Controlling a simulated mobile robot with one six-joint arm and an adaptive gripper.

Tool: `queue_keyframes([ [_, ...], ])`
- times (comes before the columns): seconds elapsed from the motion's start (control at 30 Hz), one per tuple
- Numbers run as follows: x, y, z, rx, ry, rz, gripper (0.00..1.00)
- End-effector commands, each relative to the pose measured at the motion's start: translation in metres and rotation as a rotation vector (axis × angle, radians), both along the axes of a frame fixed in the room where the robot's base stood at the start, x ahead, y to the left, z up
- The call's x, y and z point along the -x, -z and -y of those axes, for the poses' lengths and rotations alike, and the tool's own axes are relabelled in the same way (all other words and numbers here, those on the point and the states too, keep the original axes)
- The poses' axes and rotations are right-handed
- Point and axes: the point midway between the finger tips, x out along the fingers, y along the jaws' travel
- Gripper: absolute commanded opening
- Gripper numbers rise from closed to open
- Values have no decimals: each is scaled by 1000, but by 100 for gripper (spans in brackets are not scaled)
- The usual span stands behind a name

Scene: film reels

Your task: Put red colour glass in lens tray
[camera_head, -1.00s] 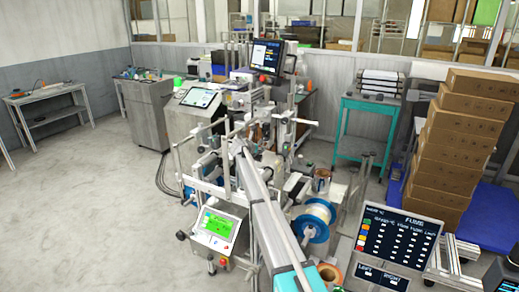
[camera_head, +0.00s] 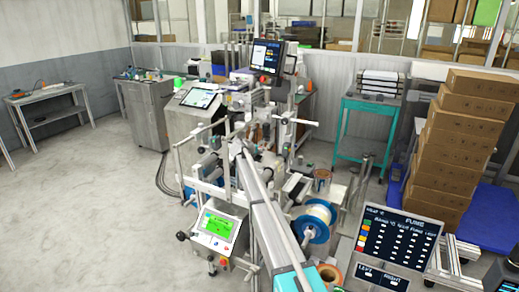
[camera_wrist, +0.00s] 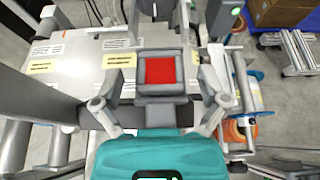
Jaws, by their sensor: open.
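A red square glass (camera_wrist: 160,70) shows in the wrist view inside a dark grey square frame (camera_wrist: 142,74). I cannot tell whether this frame is the lens tray or the glass's own holder. My gripper (camera_wrist: 160,82) is open, with one finger to the left and one to the right of the frame. The fingers look apart from the frame, with gaps on both sides. A grey block shows just below the frame, nearer to my gripper's teal body. In the head view the glass and the fingertips are too small or hidden to make out.
A pale machine top (camera_wrist: 85,50) with white and yellow labels lies left of the frame. Metal rods and rollers crowd close around it. A spool (camera_head: 313,220) and a control box with a green screen (camera_head: 216,226) stand nearby. Open floor (camera_head: 90,210) lies at the left.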

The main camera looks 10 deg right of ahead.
Motion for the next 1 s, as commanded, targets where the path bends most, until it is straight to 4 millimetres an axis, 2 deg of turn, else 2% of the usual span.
queue_keyframes([
  [0.6, 70, -37, -50, 0, -1, 0, 93],
  [0.8, 84, -44, -60, 0, 0, 0, 93],
  [1.0, 88, -45, -64, 0, 0, 0, 93],
])
